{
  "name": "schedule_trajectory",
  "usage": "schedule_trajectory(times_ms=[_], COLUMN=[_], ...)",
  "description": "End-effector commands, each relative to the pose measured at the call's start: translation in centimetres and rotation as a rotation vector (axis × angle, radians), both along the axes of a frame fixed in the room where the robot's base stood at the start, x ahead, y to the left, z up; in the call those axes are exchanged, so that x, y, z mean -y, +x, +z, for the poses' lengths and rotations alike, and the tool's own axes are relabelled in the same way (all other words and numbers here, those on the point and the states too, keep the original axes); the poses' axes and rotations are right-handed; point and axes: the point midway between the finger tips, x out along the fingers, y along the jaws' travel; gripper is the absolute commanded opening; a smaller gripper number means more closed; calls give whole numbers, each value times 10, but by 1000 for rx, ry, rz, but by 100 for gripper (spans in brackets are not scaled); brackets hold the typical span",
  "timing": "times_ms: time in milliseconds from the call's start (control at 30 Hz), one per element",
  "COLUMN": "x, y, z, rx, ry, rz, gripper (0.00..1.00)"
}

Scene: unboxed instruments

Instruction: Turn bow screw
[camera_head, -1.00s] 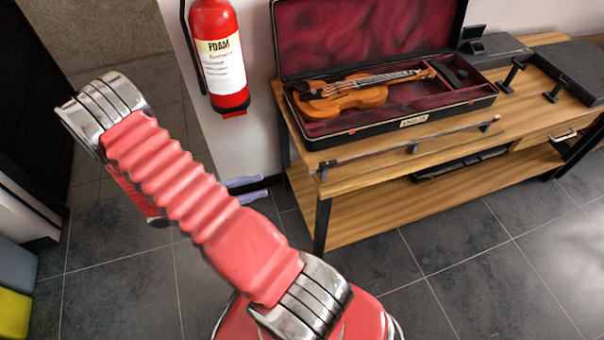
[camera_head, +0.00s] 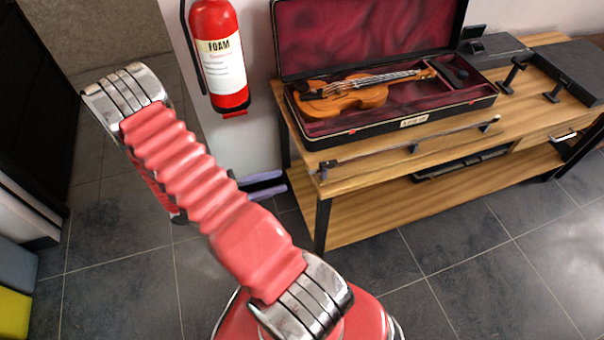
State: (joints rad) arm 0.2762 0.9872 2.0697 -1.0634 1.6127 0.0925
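The bow (camera_head: 370,155) is a long thin dark stick lying along the front edge of the wooden table, held up by small dark supports. Its left end (camera_head: 323,168) has a dark block; the screw itself is too small to make out. My gripper (camera_head: 284,180) shows as two lavender fingers pointing right, below and left of the bow's left end in the picture. A gap shows between the fingers, and nothing is seen in it. The rest of the gripper is hidden behind my red arm.
An open case (camera_head: 400,123) with a violin (camera_head: 345,97) stands on the table (camera_head: 370,180) behind the bow. A fire extinguisher (camera_head: 218,60) hangs on the wall at left. Dark stands (camera_head: 513,75) are at right. A lower shelf (camera_head: 390,205) sits under the tabletop.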

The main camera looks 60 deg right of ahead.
Motion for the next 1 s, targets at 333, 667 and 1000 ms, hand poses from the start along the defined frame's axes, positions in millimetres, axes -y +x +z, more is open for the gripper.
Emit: schedule_trajectory(times_ms=[333, 667, 1000], x=[36, 59, 62], y=[-36, -59, -61], z=[0, 0, 0], rx=[-1, 0, 1], ry=[0, 0, 1], rz=[-3, -2, 0], gripper=[30, 30, 30])
